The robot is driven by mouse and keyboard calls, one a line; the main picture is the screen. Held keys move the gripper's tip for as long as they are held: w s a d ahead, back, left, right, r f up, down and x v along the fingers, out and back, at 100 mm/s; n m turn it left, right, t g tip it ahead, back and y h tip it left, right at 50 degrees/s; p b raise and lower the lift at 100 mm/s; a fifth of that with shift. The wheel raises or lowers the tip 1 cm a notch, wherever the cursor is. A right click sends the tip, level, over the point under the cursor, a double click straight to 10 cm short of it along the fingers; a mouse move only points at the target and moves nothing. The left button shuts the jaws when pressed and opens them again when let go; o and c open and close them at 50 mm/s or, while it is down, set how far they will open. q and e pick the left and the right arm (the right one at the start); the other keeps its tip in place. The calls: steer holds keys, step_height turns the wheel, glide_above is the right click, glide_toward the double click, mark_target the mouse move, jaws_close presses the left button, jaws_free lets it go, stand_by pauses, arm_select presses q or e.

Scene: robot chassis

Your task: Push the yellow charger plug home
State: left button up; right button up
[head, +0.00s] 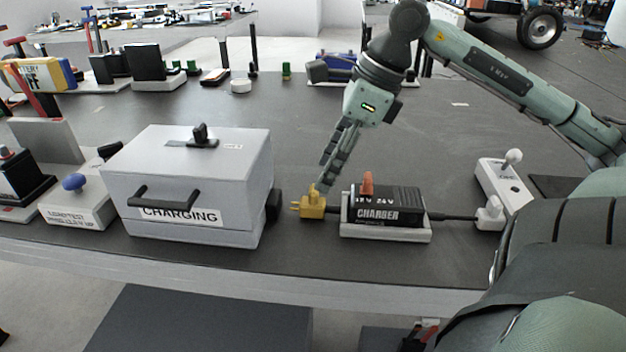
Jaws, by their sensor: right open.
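The yellow charger plug (312,205) lies on the dark table between the grey charging box and the charger. Its prongs point left toward the black socket (274,204) on the box's right side, with a gap between them. My right gripper (326,186) reaches down from above, its fingertips at the top right of the plug; whether they touch it I cannot tell. The black charger (388,206) with an orange switch sits in a white tray just right of the plug. The grey box (190,180) carries a CHARGING label and a black handle. My left gripper is not in view.
A white unit with a round-topped lever (503,182) stands right of the charger, joined to it by a black cable. A tester with a blue knob (76,195) stands left of the box. Several items line the back edge. The table's middle behind the box is clear.

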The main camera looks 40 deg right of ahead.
mark_target(313, 201)
steer(key=shift+x, duration=2.35)
steer(key=shift+w, duration=0.1)
steer(key=shift+c, duration=0.5)
jaws_close()
